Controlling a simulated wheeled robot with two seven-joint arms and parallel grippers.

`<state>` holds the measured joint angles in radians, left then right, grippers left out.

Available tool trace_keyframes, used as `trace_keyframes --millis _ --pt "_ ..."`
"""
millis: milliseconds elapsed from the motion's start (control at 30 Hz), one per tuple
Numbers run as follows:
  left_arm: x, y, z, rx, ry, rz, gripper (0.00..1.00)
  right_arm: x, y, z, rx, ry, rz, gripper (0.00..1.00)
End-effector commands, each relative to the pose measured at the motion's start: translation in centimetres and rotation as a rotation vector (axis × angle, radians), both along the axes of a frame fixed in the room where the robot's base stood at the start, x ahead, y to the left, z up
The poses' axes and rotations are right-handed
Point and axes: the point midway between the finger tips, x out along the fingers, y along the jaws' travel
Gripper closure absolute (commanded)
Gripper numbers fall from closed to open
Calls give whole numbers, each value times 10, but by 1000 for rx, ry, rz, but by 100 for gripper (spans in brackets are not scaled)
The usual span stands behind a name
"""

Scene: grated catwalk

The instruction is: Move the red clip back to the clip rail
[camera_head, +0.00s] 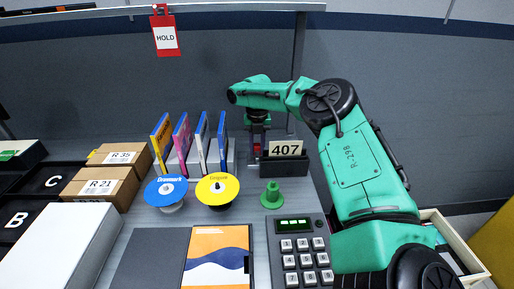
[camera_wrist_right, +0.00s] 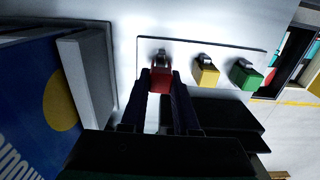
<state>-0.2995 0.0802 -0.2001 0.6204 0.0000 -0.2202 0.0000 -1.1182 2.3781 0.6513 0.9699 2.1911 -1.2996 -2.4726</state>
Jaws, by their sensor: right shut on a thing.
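The red clip (camera_wrist_right: 160,79) is between the two dark fingers of my right gripper (camera_wrist_right: 160,97) in the wrist view, and the gripper is shut on it. Its metal top lies over the left part of the pale clip rail (camera_wrist_right: 225,52), in line with a yellow clip (camera_wrist_right: 206,72) and a green clip (camera_wrist_right: 245,74). I cannot tell whether the red clip touches the rail. My left gripper is not in view.
A dark holder with a 407 card (camera_head: 286,149) stands close to the right gripper. Upright thin cases (camera_head: 182,136) stand to its left. Blue (camera_head: 166,191) and yellow (camera_head: 217,190) discs, a green peg (camera_head: 271,194) and a keypad (camera_head: 300,257) are nearer.

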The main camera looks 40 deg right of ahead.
Motion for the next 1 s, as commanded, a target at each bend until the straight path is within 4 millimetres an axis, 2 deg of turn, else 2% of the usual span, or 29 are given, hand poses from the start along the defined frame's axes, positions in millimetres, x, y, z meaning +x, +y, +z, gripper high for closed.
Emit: trace_keyframes --millis 467,867,900,967,1000 --pt "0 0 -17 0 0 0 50 0 0 -21 1 1 0 100" --pt "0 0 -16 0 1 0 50 0 0 -20 0 0 0 100" --pt "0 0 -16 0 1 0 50 0 0 -20 0 0 0 60" --pt "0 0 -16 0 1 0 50 0 0 -20 0 0 0 37" --pt "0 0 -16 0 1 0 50 0 0 -20 0 0 0 36"
